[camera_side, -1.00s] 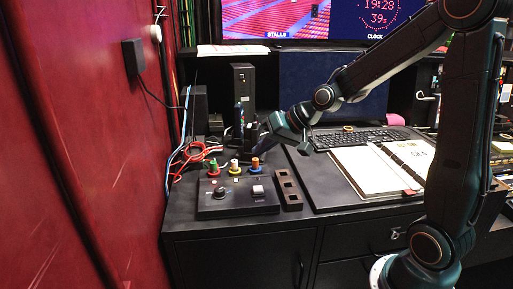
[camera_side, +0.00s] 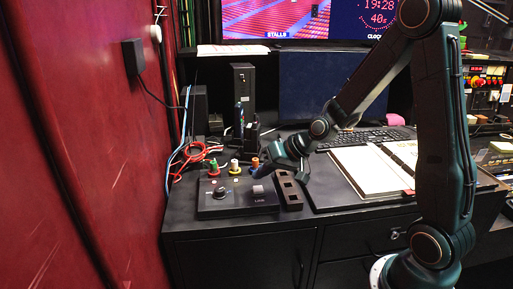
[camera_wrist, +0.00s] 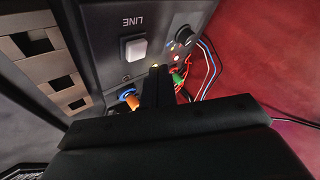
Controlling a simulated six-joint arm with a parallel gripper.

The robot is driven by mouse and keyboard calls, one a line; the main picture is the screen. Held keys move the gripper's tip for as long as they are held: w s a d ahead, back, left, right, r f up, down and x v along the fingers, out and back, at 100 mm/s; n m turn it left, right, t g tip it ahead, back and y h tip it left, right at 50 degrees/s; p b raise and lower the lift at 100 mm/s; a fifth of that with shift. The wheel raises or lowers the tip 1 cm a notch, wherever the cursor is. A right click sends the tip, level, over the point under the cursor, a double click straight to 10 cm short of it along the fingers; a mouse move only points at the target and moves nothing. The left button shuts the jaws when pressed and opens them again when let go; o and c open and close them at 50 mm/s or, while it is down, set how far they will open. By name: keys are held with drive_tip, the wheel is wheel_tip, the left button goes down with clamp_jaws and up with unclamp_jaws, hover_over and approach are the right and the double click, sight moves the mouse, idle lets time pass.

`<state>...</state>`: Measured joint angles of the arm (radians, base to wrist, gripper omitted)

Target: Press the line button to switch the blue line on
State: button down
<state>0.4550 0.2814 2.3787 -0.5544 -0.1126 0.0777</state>
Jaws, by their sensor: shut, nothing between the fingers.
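The line button is a pale square key (camera_wrist: 134,48) beside the word LINE on a dark control box (camera_wrist: 100,25). In the side view the button (camera_side: 258,189) sits near the right end of the box (camera_side: 212,206). My gripper (camera_side: 260,172) is just behind and above the button, pointing down to the left. In the wrist view my gripper's dark fingers (camera_wrist: 157,74) are together with nothing between them, and lie to the side of the button. A gap or contact between fingertips and box cannot be told. No blue line is clearly visible.
Coloured plugs, including green (camera_side: 213,165) and orange (camera_wrist: 131,103), stand along the box's back edge, close to my gripper. A dark slotted strip (camera_side: 289,189) lies right of the box. An open notebook (camera_side: 365,172) and keyboard (camera_side: 365,137) lie farther right.

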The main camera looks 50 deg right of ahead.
sight(262, 189)
drive_tip(key=shift+f, duration=0.7)
drive_tip(key=shift+f, duration=0.1)
idle(1.6)
drive_tip(key=shift+f, duration=0.3)
drive_tip(key=shift+f, duration=0.55)
idle(1.0)
drive_tip(key=shift+r, duration=0.1)
idle(0.3)
drive_tip(key=shift+r, duration=0.85)
drive_tip(key=shift+r, duration=0.1)
drive_tip(key=shift+r, duration=2.4)
